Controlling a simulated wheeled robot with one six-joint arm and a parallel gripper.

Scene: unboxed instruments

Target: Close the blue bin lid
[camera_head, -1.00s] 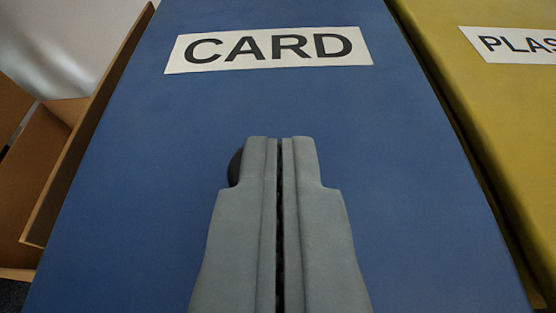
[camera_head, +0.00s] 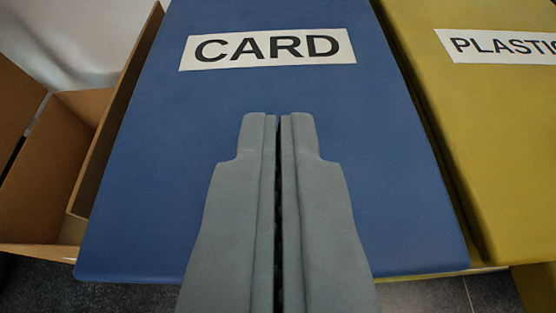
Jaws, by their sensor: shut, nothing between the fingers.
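The blue bin lid (camera_head: 160,150) fills the middle of the view as a flat panel. A white label reading CARD (camera_head: 268,48) is on its far part. The lid's near edge shows low in the picture, and the bin body under it is mostly hidden. My gripper (camera_head: 279,116) is shut and empty, with its fingers pointing forward over the middle of the lid. I cannot tell whether the fingertips touch the lid.
A yellow lid (camera_head: 480,150) labelled PLASTIC stands close beside the blue one on the right, with a narrow dark gap between. An open cardboard box (camera_head: 45,180) is at the left. Dark floor (camera_head: 130,297) shows below the near edge.

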